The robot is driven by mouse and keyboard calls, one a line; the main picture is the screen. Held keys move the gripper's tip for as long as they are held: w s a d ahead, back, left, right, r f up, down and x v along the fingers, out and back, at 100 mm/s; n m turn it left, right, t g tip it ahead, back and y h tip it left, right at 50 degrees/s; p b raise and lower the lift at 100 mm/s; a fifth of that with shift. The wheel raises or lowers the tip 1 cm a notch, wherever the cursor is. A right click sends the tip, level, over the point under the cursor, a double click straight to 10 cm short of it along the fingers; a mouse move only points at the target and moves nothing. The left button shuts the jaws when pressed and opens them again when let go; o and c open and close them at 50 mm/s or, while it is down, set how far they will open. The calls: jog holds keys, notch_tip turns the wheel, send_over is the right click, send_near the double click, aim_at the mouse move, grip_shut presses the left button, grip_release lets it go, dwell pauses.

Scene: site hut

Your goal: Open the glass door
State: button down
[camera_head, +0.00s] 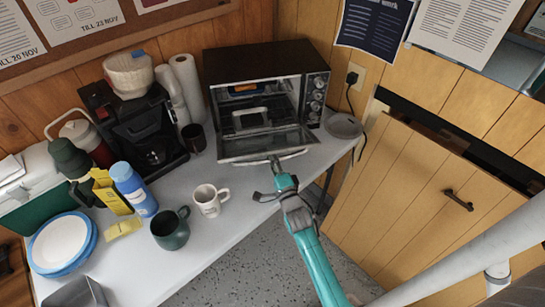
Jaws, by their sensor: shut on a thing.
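The glass door (262,143) belongs to a black toaster oven (266,55) at the back of the white table. The door is swung down and sticks out in front of the oven, so the inside shows. Its bar handle (293,154) runs along the front edge. My gripper (275,167) reaches in from the lower right and is shut on the handle near its middle. The fingertips are small in this view, and part of the grip is hidden.
A white mug (209,200) and a dark green mug (171,229) stand left of my arm. A coffee maker (136,125) and paper towel rolls (188,87) are left of the oven. A round grey lid (344,125) lies to its right. A wooden cupboard (420,190) stands at right.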

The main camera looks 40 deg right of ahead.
dwell(0.4)
jog(key=c, duration=1.1)
grip_release()
jog(key=shift+s, duration=0.15)
jog(key=v, duration=1.1)
jog(key=shift+s+a+f, duration=0.1)
jog(key=shift+s+f, duration=0.15)
jog(key=shift+s, duration=0.1)
jog(key=s+a+r+n+g+y, duration=0.1)
jog(key=s+a+n+y, duration=0.1)
jog(key=s+a+n, duration=0.45)
jog(key=s+a+r+n+y, duration=0.1)
jog(key=s+a+n, duration=0.2)
jog(key=s, duration=0.6)
jog(key=s+a+r+n+g+y, duration=0.1)
jog(key=s+a+n+y, duration=0.1)
jog(key=s+a+n, duration=0.45)
jog(key=s+r+n, duration=0.2)
jog(key=s, duration=0.1)
jog(key=s+r+n+g+y, duration=0.1)
jog(key=s+r, duration=0.1)
jog(key=s, duration=0.1)
jog(key=s+r+n, duration=0.2)
jog(key=s, duration=0.1)
jog(key=shift+s+a+r+n+g+y, duration=0.15)
jog(key=shift+s+a+n+g+y, duration=0.15)
jog(key=shift+a+y, duration=0.1)
